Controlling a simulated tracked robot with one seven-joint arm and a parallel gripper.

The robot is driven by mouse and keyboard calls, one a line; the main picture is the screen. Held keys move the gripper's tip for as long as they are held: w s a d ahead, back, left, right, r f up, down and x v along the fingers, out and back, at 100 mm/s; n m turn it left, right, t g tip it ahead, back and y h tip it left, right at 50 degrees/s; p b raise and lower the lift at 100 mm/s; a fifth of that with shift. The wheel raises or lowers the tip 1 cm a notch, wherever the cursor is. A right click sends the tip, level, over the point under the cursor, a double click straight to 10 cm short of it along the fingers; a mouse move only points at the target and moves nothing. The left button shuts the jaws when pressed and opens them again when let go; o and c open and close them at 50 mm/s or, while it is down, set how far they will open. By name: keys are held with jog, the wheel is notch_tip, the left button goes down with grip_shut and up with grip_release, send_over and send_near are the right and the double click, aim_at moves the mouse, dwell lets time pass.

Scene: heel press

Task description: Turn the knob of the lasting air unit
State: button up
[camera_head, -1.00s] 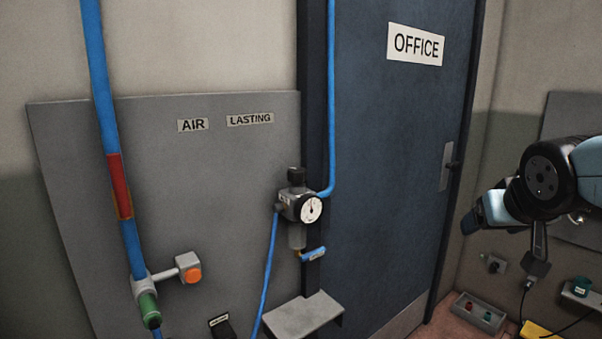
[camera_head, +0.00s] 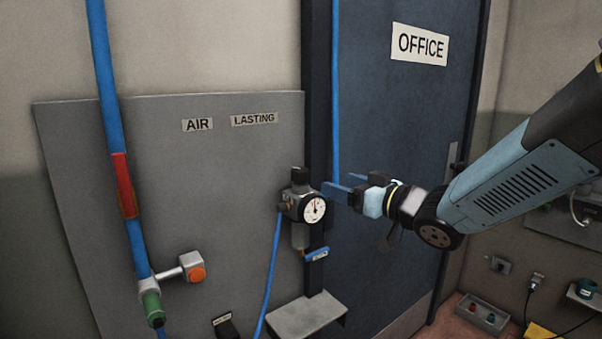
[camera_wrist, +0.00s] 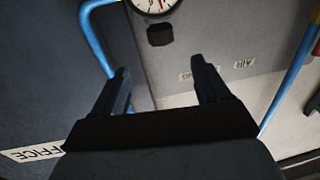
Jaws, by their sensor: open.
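The lasting air unit (camera_head: 301,206) is a small grey regulator with a round white gauge (camera_head: 314,209) and a clear bowl below, beside the dark post. Its black knob (camera_head: 298,176) stands on top. My gripper (camera_head: 337,181) is open and empty, just right of the unit at about knob height, fingers pointing left. In the upside-down wrist view, the knob (camera_wrist: 160,35) lies beyond my open fingertips (camera_wrist: 160,66), roughly in line with the gap and apart from them. The gauge (camera_wrist: 153,6) is cut by the top edge there.
A blue hose (camera_head: 335,90) runs down to the unit, close to my fingers. A blue-handled valve (camera_head: 316,254) sits below it. A grey step-like plate (camera_head: 306,316) is underneath. The AIR (camera_head: 198,125) and LASTING (camera_head: 254,118) labels are on the panel. The office door (camera_head: 395,130) is behind my arm.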

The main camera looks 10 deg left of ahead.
aim_at(305, 174)
jog(key=x, duration=1.3)
jog(key=shift+w+a, duration=0.15)
jog(key=shift+a, duration=0.25)
jog(key=shift+c, duration=0.3)
jog(key=c, duration=0.9)
jog(key=shift+t, duration=0.3)
jog(key=shift+m+t+h, duration=1.3)
jog(key=shift+h, duration=0.1)
jog(key=shift+m+t+h, duration=0.3)
jog(key=o, duration=1)
jog(key=shift+c, duration=0.2)
